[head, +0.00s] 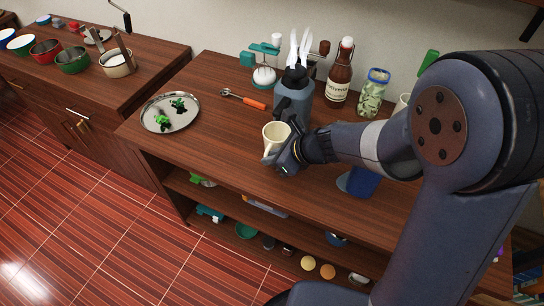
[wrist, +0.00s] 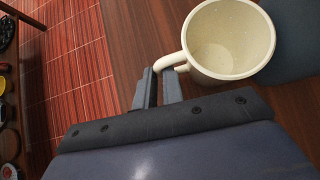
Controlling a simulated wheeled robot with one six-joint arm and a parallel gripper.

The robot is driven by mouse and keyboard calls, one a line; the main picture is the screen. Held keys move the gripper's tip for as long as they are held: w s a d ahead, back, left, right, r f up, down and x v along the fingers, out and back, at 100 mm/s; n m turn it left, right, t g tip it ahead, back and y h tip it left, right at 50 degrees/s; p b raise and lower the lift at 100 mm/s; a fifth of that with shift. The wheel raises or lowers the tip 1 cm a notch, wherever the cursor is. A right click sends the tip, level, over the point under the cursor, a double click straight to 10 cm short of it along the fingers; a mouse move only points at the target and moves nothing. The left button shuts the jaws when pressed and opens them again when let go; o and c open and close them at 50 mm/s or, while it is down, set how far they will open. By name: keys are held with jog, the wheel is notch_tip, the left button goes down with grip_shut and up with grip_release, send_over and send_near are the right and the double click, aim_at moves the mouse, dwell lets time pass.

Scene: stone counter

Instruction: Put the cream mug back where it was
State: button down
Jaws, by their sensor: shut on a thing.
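The cream mug (head: 274,133) is upright at the middle of the wooden counter in the head view, in front of the grey utensil holder. In the wrist view the mug (wrist: 228,42) shows at the top right, with its empty inside in sight. My gripper (head: 280,158) is at the near side of the mug. Its fingers (wrist: 161,84) are shut on the mug's handle, which points to the lower left in the wrist view. I cannot tell whether the mug's base touches the counter.
The grey utensil holder (head: 294,101) stands close behind the mug. A round metal tray (head: 157,122) with green pieces is at the left. An orange-handled tool (head: 253,103), a brown bottle (head: 340,75) and a jar (head: 374,92) are farther back. The counter between tray and mug is clear.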

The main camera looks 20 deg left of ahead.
jog(key=shift+f, duration=0.1)
jog(key=c, duration=1.5)
grip_release()
jog(key=shift+r, duration=0.3)
jog(key=p+v, duration=0.2)
jog(key=v, duration=0.9)
jog(key=shift+s+d+r, duration=0.15)
jog(key=shift+d+r, duration=0.05)
jog(key=shift+d, duration=0.1)
